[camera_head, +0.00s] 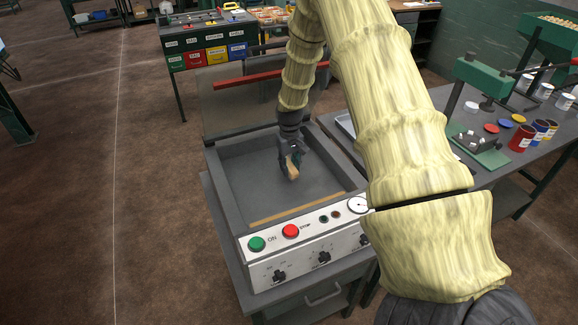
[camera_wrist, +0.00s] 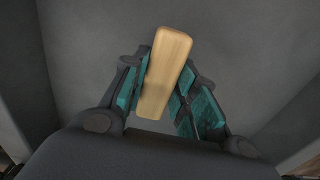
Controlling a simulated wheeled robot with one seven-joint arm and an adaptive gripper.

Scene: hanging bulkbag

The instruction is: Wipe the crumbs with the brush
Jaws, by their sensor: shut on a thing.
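My gripper (camera_head: 290,163) is shut on a light wooden piece, which appears to be the brush (camera_head: 293,173). It is inside the grey box-like basin of a machine, and its fingers point down. In the wrist view, the wooden brush (camera_wrist: 165,75) stands between the two teal-padded fingers of my gripper (camera_wrist: 168,82), slightly tilted. Its bristles cannot be made out. The basin floor (camera_head: 245,185) is plain grey, and no crumbs can be made out on it in either view. Whether the brush touches the floor is unclear.
The basin has raised walls and a wooden strip (camera_head: 300,208) along its front. A control panel (camera_head: 310,246) with green and red buttons faces front. A raised transparent lid with a red bar (camera_head: 245,81) stands behind. A workbench with a green press (camera_head: 480,100) is at right.

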